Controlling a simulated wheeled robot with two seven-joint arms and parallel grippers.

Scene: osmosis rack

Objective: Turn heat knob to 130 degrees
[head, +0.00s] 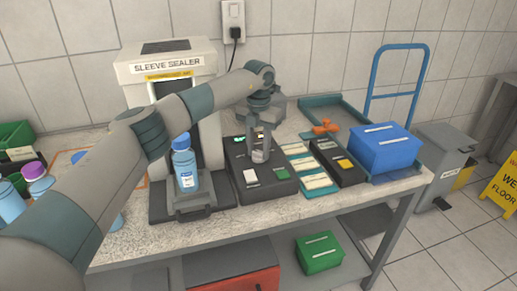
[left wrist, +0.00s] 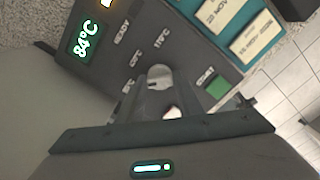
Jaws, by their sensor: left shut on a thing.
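The dark control box (head: 273,190) stands on the bench beside the sleeve sealer (head: 165,65). Its green display (left wrist: 84,38) reads 84°C in the left wrist view. My left gripper (head: 259,153) points down over the box and is shut on the heat knob (left wrist: 160,76), whose grey top shows between the fingers. Small temperature labels surround the knob, but they are too blurred to read surely. A green button (left wrist: 216,87) lies to the right of the knob. The knob is mostly hidden by the gripper in the head view. My right gripper is not in view.
A blue-capped bottle (head: 185,165) stands in front of the sealer, close to my left arm. Right of the box lie pouch trays (head: 303,165), a black box (head: 337,160) and a blue bin (head: 386,150). A wall socket (head: 233,20) is behind.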

